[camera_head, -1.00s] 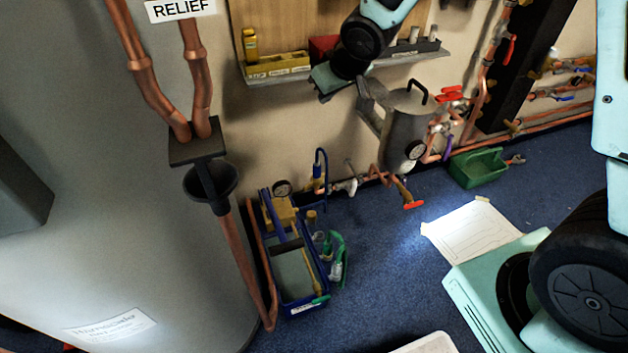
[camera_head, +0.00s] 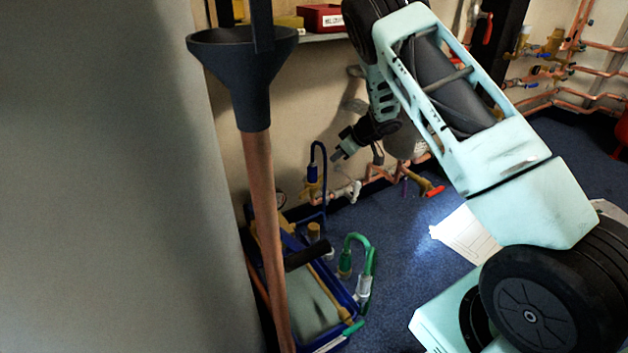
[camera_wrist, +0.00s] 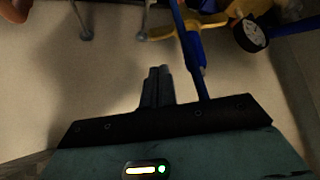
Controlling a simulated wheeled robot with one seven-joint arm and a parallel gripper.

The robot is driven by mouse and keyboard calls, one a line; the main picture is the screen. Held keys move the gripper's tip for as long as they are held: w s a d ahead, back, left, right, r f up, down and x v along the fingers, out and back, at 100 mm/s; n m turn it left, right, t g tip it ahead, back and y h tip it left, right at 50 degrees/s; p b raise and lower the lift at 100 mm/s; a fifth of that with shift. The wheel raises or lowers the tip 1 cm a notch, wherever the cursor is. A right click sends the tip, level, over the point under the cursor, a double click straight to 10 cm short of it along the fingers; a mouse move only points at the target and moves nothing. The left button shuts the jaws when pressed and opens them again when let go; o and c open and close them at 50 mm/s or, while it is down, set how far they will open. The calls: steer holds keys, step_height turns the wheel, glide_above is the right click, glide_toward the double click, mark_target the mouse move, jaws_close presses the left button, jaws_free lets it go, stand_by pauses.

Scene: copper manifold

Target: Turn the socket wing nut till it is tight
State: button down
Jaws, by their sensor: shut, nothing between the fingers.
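My gripper (camera_head: 338,155) reaches down toward the wall pipework in the head view; its fingers are shut and empty in the wrist view (camera_wrist: 158,73). A yellow wing-shaped fitting (camera_wrist: 160,33) sits on a blue hose assembly (camera_wrist: 194,47) in the wrist view, beyond and right of the fingertips, apart from them. It also shows as a small yellow part (camera_head: 312,189) under the blue looped hose (camera_head: 312,160) in the head view. I cannot tell for sure that this is the socket wing nut, nor how tight it is.
A round gauge (camera_wrist: 251,35) stands right of the fitting. A blue tool tray (camera_head: 345,300) with a green hose (camera_head: 360,245) lies on the floor. A red-handled valve (camera_head: 434,191) is to the right.

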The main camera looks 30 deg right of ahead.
steer(key=shift+b+x, duration=3.1)
steer(key=shift+x, duration=1.95)
steer(key=shift+s+r+p, duration=0.1)
steer(key=shift+s+p, duration=0.05)
steer(key=shift+p, duration=0.55)
